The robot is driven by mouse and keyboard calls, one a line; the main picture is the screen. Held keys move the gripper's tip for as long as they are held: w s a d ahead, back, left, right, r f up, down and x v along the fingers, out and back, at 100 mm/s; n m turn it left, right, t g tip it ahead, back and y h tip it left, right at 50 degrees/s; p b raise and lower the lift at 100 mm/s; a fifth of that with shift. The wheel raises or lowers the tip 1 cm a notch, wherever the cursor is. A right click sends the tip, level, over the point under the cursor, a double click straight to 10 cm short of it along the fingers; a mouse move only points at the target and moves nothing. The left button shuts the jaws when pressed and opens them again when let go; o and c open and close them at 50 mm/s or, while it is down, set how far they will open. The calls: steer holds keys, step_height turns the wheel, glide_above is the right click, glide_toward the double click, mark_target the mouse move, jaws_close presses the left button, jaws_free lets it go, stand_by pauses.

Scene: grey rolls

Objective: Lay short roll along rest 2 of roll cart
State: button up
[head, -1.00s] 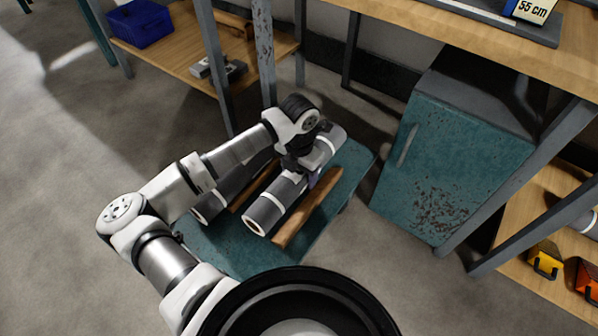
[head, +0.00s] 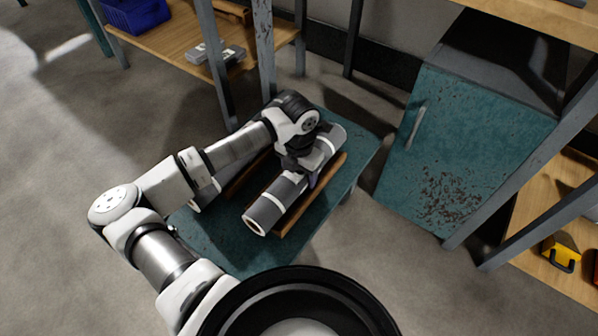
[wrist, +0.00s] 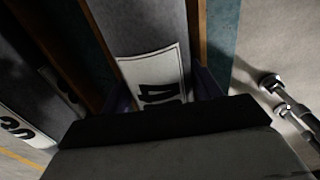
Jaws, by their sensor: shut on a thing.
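A grey roll (head: 268,205) with white bands lies lengthwise on or just above the teal roll cart (head: 225,243). In the head view it lies along the inside of a wooden rail (head: 322,192). My gripper (head: 303,173) is shut around its middle from above. In the wrist view the held roll (wrist: 142,25) shows a white label between the fingers, with wooden strips on both sides. Whether it bears fully on the rails cannot be told. A second grey roll (head: 205,193) lies to the left on the cart, partly hidden by my arm.
A teal cabinet (head: 455,150) stands right of the cart. A shelf (head: 185,58) with a blue bin (head: 137,14) is behind at left. A lower shelf at right holds a yellow object (head: 562,252). Grey floor (head: 60,200) is open at left.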

steer(key=shift+f, duration=0.45)
steer(key=o, duration=1.1)
steer(key=shift+c, duration=0.2)
steer(key=shift+o, duration=0.8)
step_height(320, 180, up, 15)
steer(key=p, duration=0.3)
steer(key=shift+f+p, duration=0.15)
steer(key=shift+p, duration=0.25)
